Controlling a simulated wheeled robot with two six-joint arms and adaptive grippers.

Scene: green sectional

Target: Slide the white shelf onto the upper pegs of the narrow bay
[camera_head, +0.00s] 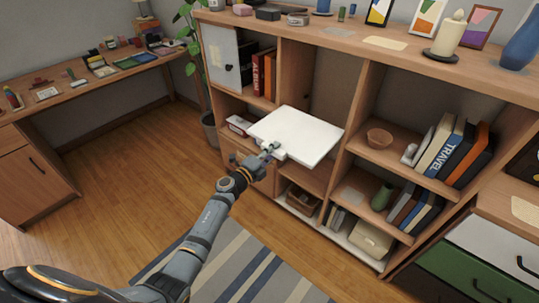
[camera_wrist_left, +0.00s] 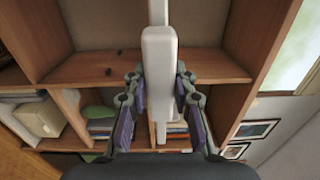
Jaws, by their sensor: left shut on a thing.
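The white shelf (camera_head: 298,134) is a flat board, held roughly level at the opening of the narrow bay (camera_head: 318,72). My left gripper (camera_head: 268,152) is shut on its near edge. In the left wrist view the white shelf (camera_wrist_left: 158,85) shows edge-on between the fingers of the left gripper (camera_wrist_left: 158,120). The shelf hides the middle of the bay, and I cannot tell how far it reaches inside or whether it touches any peg. Small dark spots on the wood show in the wrist view; I cannot tell whether they are pegs. My right gripper is not in view.
Uprights flank the bay. Right compartments hold a bowl (camera_head: 379,138), a green vase (camera_head: 382,196) and books (camera_head: 447,150). Red books (camera_head: 262,74) stand left of it. A candle (camera_head: 449,34) and frames stand on top. Open floor and a striped rug (camera_head: 240,262) lie in front.

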